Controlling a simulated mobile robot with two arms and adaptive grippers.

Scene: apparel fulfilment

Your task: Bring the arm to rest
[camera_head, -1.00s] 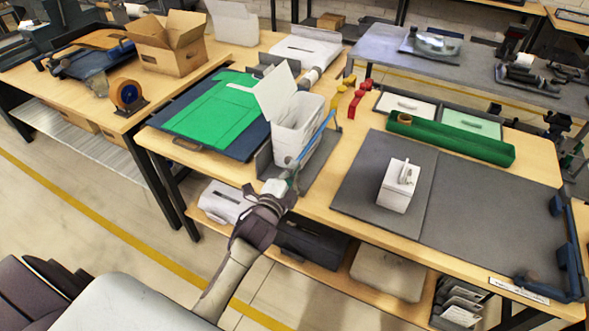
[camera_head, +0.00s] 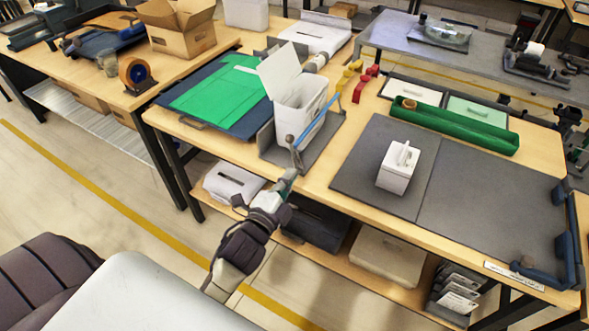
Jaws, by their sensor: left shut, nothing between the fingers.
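My left arm comes up from the bottom of the head view. Its left gripper (camera_head: 291,160) is shut and empty at the front edge of the wooden table (camera_head: 312,199). It is just in front of the white open bin (camera_head: 297,112), which has a raised white flap and a blue bar along its right side. I cannot tell whether the gripper touches the bin or its grey base. My right gripper is not in view.
A green sheet on a dark blue board (camera_head: 247,130) lies left of the bin. A white box (camera_head: 397,168) stands on the grey mat (camera_head: 365,154) to the right. A green tray (camera_head: 455,131) is behind it. The lower shelf holds bins. Floor is free at left.

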